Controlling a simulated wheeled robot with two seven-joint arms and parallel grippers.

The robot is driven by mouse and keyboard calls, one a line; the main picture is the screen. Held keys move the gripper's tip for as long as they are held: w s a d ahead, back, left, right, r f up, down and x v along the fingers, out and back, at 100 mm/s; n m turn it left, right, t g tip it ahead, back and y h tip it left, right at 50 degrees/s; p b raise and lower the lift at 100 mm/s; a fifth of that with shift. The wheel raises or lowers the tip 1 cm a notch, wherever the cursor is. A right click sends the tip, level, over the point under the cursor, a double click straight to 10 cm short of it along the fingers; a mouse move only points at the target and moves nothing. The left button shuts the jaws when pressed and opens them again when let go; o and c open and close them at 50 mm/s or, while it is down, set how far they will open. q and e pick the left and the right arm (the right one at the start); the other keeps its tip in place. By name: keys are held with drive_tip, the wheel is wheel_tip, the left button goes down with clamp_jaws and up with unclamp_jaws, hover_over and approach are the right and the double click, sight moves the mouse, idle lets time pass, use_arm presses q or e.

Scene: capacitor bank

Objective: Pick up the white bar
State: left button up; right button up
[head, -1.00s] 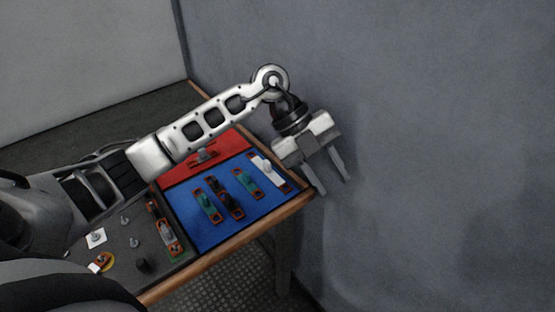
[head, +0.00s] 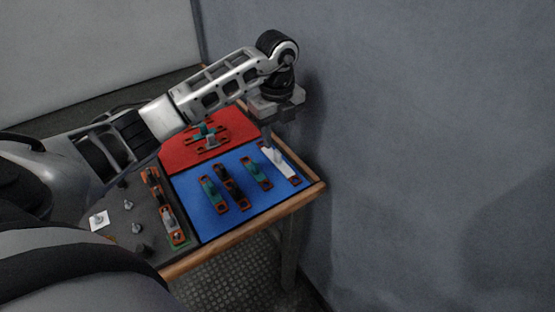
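The white bar (head: 289,172) lies at the right edge of the blue mat, near the table's edge, with a small upright grip on it. My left gripper (head: 271,140) points down right above the bar's far end. Its fingers overlap each other in the head view, so the gap between them is hidden. I cannot tell whether they touch the bar. My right gripper is not in view.
The blue mat (head: 213,232) holds several green and dark bars left of the white one. The red mat (head: 181,155) behind holds green and grey bars. A dark area (head: 117,225) at left carries small parts. A wall stands close at right.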

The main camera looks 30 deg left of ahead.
sight(277, 151)
use_arm(q)
drive_tip(key=shift+s+d+f, duration=0.1)
drive_tip(key=shift+f, duration=1.25)
drive_tip(key=shift+s+d+f, duration=0.1)
drive_tip(key=shift+f, duration=1.25)
clamp_jaws()
drive_tip(key=shift+r, duration=0.1)
